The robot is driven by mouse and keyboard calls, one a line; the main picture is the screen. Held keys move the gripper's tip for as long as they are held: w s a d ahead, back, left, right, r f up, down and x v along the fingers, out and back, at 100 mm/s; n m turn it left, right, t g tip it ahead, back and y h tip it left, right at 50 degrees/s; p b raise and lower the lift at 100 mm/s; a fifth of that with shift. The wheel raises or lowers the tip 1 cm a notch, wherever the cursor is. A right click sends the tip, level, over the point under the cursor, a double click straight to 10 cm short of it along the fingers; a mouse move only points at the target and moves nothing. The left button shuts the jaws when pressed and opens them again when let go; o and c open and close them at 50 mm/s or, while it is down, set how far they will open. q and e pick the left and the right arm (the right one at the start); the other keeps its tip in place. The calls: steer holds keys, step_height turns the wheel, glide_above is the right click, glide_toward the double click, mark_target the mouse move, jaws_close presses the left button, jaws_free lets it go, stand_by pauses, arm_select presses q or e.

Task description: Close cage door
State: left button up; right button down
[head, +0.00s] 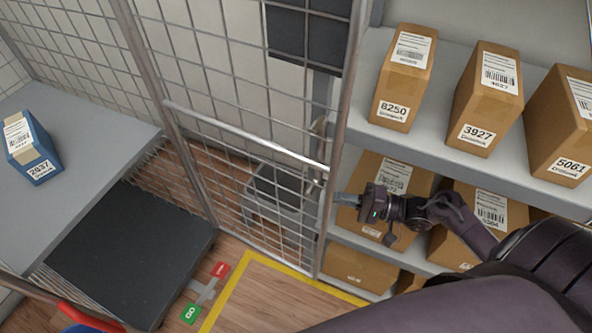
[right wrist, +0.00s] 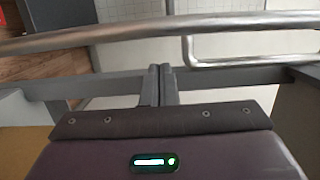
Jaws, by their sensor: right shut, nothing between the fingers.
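The cage door (head: 245,136) is a grey wire-mesh panel in a tubular frame with a horizontal rail across its middle. It stands upright in the middle of the head view. My right gripper (head: 335,198) is shut and empty, its fingertips at the door's right edge tube, near the rail's end. In the right wrist view the shut fingers (right wrist: 162,84) point towards a metal tube (right wrist: 120,37) crossing the picture. I cannot tell if they touch it. Whether the door is latched cannot be told. My left gripper is not in view.
Shelves with several brown parcels (head: 402,80) stand right, close to my right arm. A grey counter (head: 90,130) with a blue parcel (head: 31,148) and a dark platform (head: 130,255) are left. A grey crate (head: 280,205) shows through the mesh. Yellow tape (head: 225,290) marks the floor.

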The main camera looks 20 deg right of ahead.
mark_target(299, 190)
steer(key=x, duration=0.9)
steer(key=shift+w+a, duration=0.15)
steer(key=shift+a, duration=0.2)
